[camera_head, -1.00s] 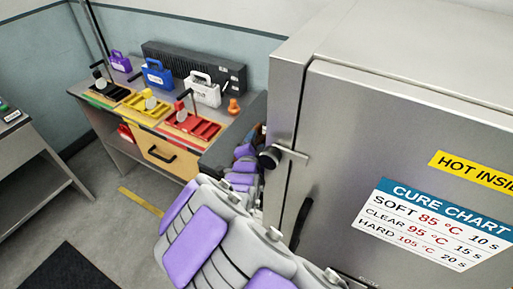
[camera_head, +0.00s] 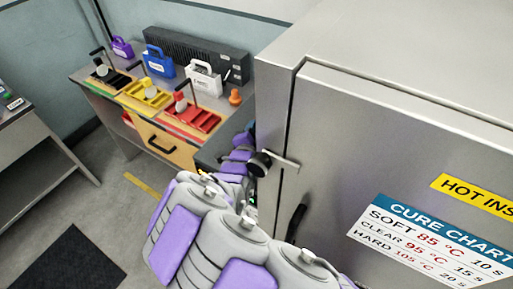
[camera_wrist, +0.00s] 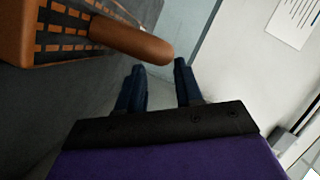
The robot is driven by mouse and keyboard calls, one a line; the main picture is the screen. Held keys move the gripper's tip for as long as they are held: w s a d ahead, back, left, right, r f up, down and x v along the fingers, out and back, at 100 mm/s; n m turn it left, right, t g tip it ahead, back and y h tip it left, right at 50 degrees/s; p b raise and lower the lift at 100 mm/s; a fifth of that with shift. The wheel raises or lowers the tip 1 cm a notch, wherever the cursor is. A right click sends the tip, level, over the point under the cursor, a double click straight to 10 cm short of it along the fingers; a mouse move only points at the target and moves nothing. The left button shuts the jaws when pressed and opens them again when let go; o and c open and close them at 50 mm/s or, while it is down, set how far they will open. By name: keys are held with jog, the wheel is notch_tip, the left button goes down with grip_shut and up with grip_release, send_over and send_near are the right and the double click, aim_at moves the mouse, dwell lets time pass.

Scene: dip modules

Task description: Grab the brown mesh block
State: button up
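The brown mesh block (camera_wrist: 68,32) shows at the upper left of the wrist view, with dark slots in its side and a rounded brown handle (camera_wrist: 135,41) sticking out to the right. My gripper (camera_wrist: 158,72) has its two dark fingers spread apart with nothing between them. The handle's rounded end is just beyond the fingertips in the picture, and no contact shows. In the head view my purple and grey arm reaches in beside the oven; I cannot make out the gripper or the block there.
A steel oven (camera_head: 330,120) with a cure chart fills the right side, close beside my arm. A workbench (camera_head: 165,140) holds black, yellow and red trays, several small cases and an orange object (camera_head: 235,97). A dark mat (camera_head: 70,262) lies on open floor.

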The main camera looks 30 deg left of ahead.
jog(key=a, duration=0.1)
jog(key=a+f, duration=0.1)
jog(key=a, duration=0.1)
jog(key=shift+s+a+f, duration=0.15)
jog(key=shift+a+f, duration=0.05)
jog(key=shift+a, duration=0.05)
grip_shut()
jog(key=shift+d+r, duration=0.25)
jog(key=shift+d, duration=0.65)
jog(key=shift+a+r, duration=0.1)
jog(key=shift+a, duration=0.05)
